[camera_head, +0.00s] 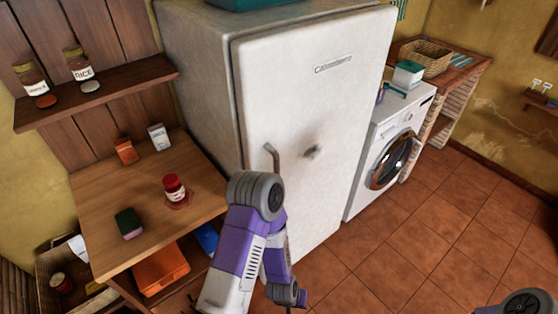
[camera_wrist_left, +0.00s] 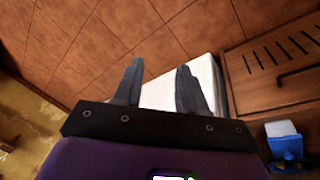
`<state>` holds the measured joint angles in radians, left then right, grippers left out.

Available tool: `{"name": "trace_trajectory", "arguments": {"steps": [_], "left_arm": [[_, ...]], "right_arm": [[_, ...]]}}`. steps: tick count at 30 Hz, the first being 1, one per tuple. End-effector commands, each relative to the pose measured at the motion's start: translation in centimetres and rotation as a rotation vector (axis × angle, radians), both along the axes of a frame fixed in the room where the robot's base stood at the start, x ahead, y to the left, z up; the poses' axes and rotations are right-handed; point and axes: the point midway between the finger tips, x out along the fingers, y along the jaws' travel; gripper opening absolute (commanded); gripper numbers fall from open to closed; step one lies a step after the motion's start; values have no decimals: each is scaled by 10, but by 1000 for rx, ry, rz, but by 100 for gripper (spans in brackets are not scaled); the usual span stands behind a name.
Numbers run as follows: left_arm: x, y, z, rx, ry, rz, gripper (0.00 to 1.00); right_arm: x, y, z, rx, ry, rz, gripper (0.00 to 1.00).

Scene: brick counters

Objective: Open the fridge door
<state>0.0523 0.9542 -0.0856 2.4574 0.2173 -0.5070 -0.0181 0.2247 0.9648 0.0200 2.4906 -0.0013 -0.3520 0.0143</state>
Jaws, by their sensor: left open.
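The white fridge door (camera_head: 315,110) stands in the middle of the head view and looks closed, flush with the fridge body (camera_head: 195,70). Its metal handle (camera_head: 272,158) is a short bar near the door's left edge. My left arm rises in front of the door's lower part, its upper joint just below the handle in the picture; its fingers are hidden there. In the left wrist view my left gripper (camera_wrist_left: 158,66) is open, its two fingers apart with nothing held. A white surface, probably the fridge, shows behind and between them. My right gripper is out of view.
A wooden counter (camera_head: 95,210) with a red-lidded jar (camera_head: 174,187) and a sponge (camera_head: 129,223) is left of the fridge. An orange bin (camera_head: 160,269) sits below. A washing machine (camera_head: 390,150) stands right. Tiled floor (camera_head: 420,230) in front is clear.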

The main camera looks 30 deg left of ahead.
Motion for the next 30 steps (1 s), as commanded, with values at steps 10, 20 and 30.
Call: {"name": "trace_trajectory", "arguments": {"steps": [10,20,30], "left_arm": [[141,92,187,654,-662,360,41],[142,105,348,977,-1030,668,41],[156,136,360,1011,-1057,710,41]], "right_arm": [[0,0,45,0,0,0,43],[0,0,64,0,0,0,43],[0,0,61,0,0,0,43]]}}
